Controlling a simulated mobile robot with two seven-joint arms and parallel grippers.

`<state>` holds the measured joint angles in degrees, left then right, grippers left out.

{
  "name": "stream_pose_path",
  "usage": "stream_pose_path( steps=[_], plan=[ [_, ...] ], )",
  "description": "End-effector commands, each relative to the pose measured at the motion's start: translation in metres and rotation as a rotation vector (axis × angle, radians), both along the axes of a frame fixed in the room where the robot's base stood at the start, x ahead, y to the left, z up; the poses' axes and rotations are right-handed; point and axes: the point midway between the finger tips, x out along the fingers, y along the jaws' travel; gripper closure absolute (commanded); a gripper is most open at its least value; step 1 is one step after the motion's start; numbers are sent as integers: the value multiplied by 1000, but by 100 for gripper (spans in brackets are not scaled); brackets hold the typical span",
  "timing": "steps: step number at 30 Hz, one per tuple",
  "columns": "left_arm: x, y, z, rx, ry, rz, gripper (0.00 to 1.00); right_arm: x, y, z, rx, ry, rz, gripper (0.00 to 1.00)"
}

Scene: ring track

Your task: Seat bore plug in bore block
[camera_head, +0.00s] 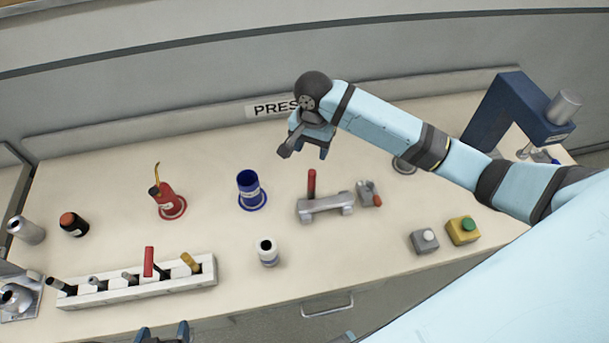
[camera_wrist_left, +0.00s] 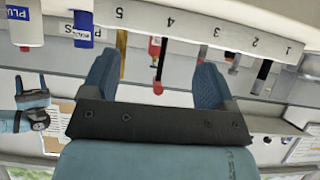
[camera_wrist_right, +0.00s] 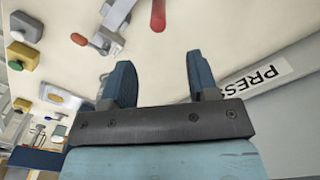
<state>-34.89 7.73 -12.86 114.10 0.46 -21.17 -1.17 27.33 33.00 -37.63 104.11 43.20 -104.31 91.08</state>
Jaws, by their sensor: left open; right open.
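No part is clearly marked as the bore plug or bore block. A metal block with a round opening (camera_head: 14,299) is cut off at the left edge of the head view and may be the bore block. A white numbered rack (camera_head: 205,273) holds several upright pins, including a red-handled one (camera_head: 148,262) and a brass-coloured one (camera_head: 190,263). My left gripper (camera_head: 162,334) is open and empty at the bottom edge, in front of the rack; its open jaws show in the left wrist view (camera_wrist_left: 155,70). My right gripper (camera_head: 304,150) is open and empty above the back of the bench.
Buttons (camera_head: 463,230) and a blue press (camera_head: 503,108) stand right.

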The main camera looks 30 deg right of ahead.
Motion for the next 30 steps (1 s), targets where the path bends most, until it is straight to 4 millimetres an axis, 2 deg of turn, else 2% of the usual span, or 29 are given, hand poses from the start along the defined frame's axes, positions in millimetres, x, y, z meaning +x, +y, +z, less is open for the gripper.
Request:
stream_pose_path(
  steps=[9, 19, 27, 30],
  plan=[
    [-11, 0, -4, 1, 23, -1, 20, -1, 0, -60, -1, 3, 0, 46],
    [-5, 0, 3, 1, 9, 0, 20, 1, -1, -89, -1, 3, 0, 46],
    [-4, 2, 9, 4, 5, 3, 20, 4, -1, -126, -1, 2, 0, 46],
    [-4, 2, 9, 3, 5, 4, 20, 4, -1, -131, -1, -1, 0, 46]
  ],
)
